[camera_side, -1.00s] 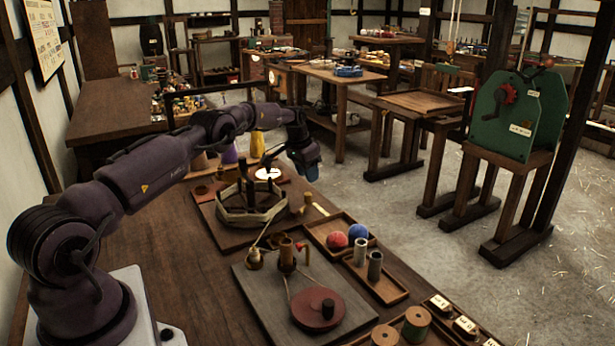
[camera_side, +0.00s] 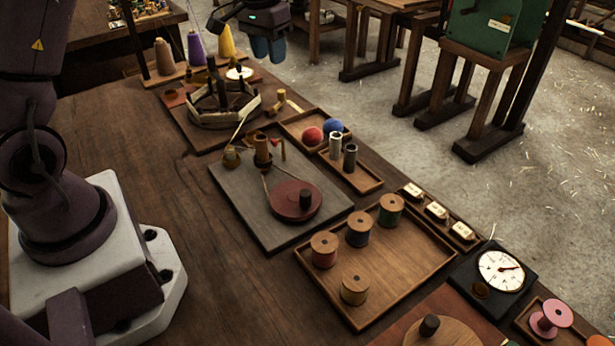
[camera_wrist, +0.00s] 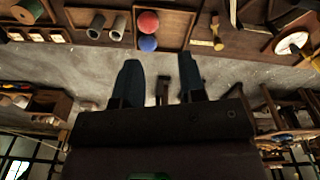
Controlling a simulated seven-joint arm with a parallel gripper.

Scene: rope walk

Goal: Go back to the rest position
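My gripper (camera_side: 268,50) shows at the top of the side view, above the far right edge of the workbench (camera_side: 140,190). Its two blue fingers point down and touch nothing. In the wrist view the fingers (camera_wrist: 158,72) stand apart with an empty gap between them, and floor and furniture show beyond. The gripper is open and holds nothing. The upper arm links run out of the side view at the top.
A tray with red and blue balls (camera_side: 333,126), a crank board (camera_side: 235,208), a spool tray (camera_side: 397,268) and a dial (camera_side: 500,272) line the bench.

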